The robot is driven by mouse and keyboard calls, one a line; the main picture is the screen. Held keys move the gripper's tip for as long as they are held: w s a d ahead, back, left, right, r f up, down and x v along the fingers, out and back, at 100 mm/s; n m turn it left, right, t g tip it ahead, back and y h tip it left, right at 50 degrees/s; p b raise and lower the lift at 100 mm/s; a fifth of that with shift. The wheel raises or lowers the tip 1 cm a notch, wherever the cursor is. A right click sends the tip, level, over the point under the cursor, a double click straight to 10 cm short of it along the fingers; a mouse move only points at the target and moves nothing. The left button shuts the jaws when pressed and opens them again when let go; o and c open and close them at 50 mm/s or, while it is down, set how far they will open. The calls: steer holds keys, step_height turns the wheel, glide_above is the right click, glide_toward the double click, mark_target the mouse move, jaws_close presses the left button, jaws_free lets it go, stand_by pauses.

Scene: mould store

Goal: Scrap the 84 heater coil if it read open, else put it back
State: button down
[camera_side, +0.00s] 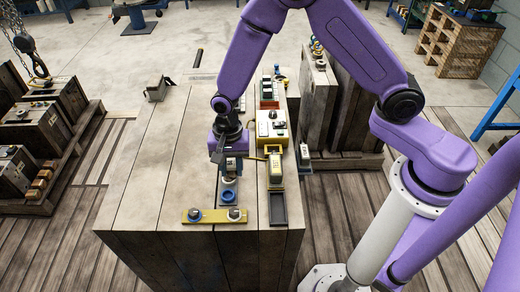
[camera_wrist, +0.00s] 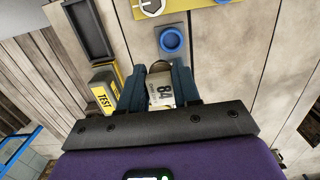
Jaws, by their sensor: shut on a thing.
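My gripper (camera_wrist: 160,80) is shut on the 84 heater coil (camera_wrist: 161,92), a pale piece marked "84" with a dark curved band at its far end. In the side view my gripper (camera_side: 226,165) is low over the bench, just behind a blue ring (camera_side: 228,197). The ring also shows ahead of the fingers in the wrist view (camera_wrist: 171,40), on a grey plate. A yellow unit marked "TEST" (camera_wrist: 103,88) stands left of the fingers; it also shows in the side view (camera_side: 275,172). I cannot make out any reading. Whether the coil touches the bench is unclear.
An empty black tray (camera_side: 278,208) lies in front of the yellow unit. A yellow bar with two studs (camera_side: 214,216) lies near the front edge. A yellow box (camera_side: 272,127) stands behind. The bench's left side (camera_side: 150,170) is mostly clear.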

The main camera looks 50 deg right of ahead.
steer(key=shift+w+a+f, duration=0.1)
steer(key=shift+a+f, duration=0.25)
steer(key=shift+f, duration=0.7)
steer(key=shift+w+a+f, duration=0.1)
steer(key=shift+a+f, duration=0.3)
steer(key=shift+f, duration=0.6)
steer(key=shift+w+a+f, duration=0.1)
steer(key=shift+a+f, duration=0.25)
steer(key=shift+f, duration=0.7)
steer(key=shift+f, duration=0.75)
steer(key=shift+c, duration=1.6)
jaws_free()
step_height(320, 180, up, 8)
steer(key=shift+f, duration=0.25)
